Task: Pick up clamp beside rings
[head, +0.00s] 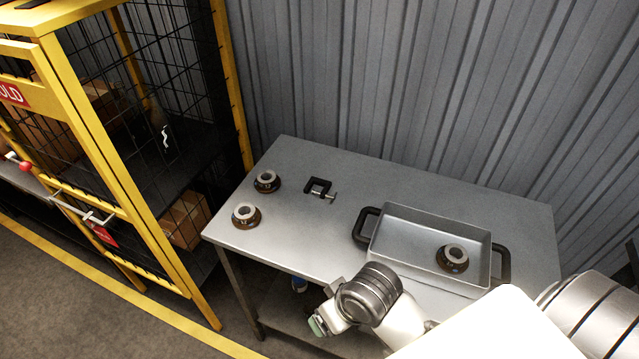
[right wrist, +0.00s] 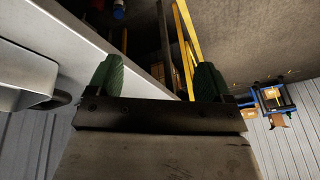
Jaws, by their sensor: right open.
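The clamp (head: 319,189), a small dark C-shaped frame with a metal screw, lies on the metal table toward its back left. Two rings sit to its left: one ring (head: 267,181) close by and another ring (head: 246,215) nearer the front edge. Each has a grey top and a brown base. My right gripper (head: 318,324) is at the table's front edge, well in front of the clamp and apart from it. In the right wrist view, its green fingers (right wrist: 156,78) are spread with nothing between them. My left gripper is not in view.
A metal tray (head: 400,213) with black handles stands on the table's right half, holding a third ring (head: 453,257). A corrugated wall (head: 400,90) rises behind. A yellow-framed mesh cage (head: 120,170) stands left. The tabletop between clamp and front edge is clear.

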